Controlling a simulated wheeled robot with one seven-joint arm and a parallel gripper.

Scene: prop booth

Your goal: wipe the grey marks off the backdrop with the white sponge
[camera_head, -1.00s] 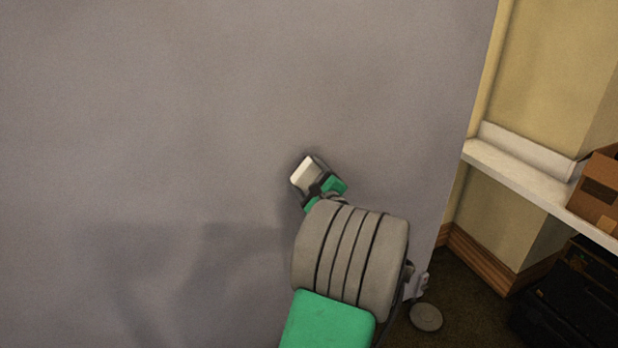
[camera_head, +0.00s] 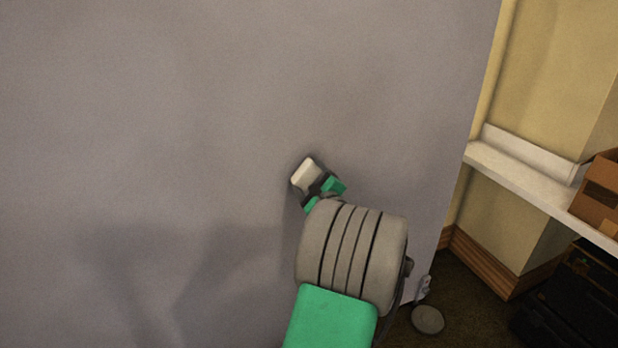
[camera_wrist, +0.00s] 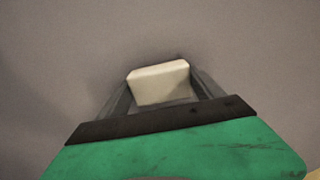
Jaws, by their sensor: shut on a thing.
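The white sponge (camera_head: 305,172) is held at the tip of my gripper (camera_head: 315,184), in front of the grey backdrop (camera_head: 150,120). In the wrist view the sponge (camera_wrist: 160,82) sits between the two dark fingers of my gripper (camera_wrist: 163,100), which are shut on it. The sponge is against or very close to the backdrop; I cannot tell if it touches. The backdrop is grey with faint darker patches, and I cannot pick out distinct marks from shading. The arm's shadow falls on its lower left. My arm hides part of the lower backdrop.
A white shelf (camera_head: 525,183) runs along the yellow wall at the right, with a cardboard box (camera_head: 598,190) on it. Black cases (camera_head: 580,295) stand below. A round grey disc (camera_head: 428,319) lies on the dark floor by the backdrop's right edge.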

